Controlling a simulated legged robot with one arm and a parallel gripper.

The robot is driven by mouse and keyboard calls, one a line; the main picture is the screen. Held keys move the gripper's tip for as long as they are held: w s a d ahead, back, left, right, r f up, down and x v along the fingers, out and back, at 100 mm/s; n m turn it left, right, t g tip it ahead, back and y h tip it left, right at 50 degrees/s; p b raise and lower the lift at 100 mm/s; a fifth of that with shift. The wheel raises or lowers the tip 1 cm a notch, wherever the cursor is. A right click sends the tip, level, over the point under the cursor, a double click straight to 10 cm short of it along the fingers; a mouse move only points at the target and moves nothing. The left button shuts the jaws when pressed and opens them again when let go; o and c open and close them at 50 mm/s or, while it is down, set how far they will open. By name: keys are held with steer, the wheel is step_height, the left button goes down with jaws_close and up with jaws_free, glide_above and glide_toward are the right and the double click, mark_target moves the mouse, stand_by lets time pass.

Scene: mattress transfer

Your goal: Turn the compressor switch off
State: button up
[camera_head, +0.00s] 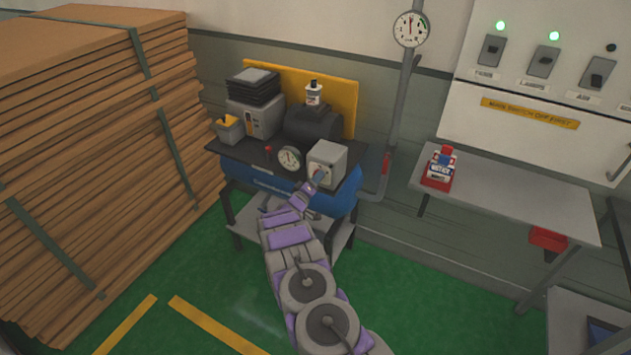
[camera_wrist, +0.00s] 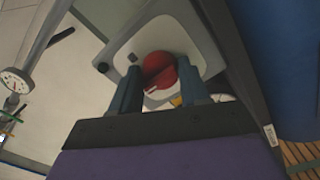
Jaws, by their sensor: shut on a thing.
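The compressor (camera_head: 284,187) has a blue tank under a dark top plate and stands by the back wall. A grey switch box (camera_head: 328,156) sits at the right end of its top. In the wrist view the grey box face (camera_wrist: 203,48) carries a round red switch knob (camera_wrist: 160,70). My gripper (camera_head: 320,178) is at the front of the box, and in the wrist view its two dark fingers (camera_wrist: 155,88) stand on either side of the knob, shut on it. The head view hides the knob behind my fingers.
A gauge (camera_head: 289,160) sits left of the switch box. A vertical pipe (camera_head: 404,100) with a wall gauge (camera_head: 410,29) rises to the right. A grey table (camera_head: 520,195) with a red-and-white notice item (camera_head: 440,167) stands further right. Stacked boards (camera_head: 90,150) fill the left.

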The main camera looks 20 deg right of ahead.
steer(key=shift+a+f, duration=0.1)
steer(key=shift+a, duration=0.05)
steer(key=o, duration=0.6)
steer(key=shift+o, duration=1.4)
steer(key=shift+w+f, duration=0.1)
steer(key=shift+w, duration=0.05)
steer(key=shift+o, duration=0.8)
steer(key=p+v, duration=0.2)
steer(key=v, duration=1.5)
steer(key=shift+s, duration=0.25)
steer(key=shift+w+a, duration=0.1)
steer(key=shift+a, duration=0.05)
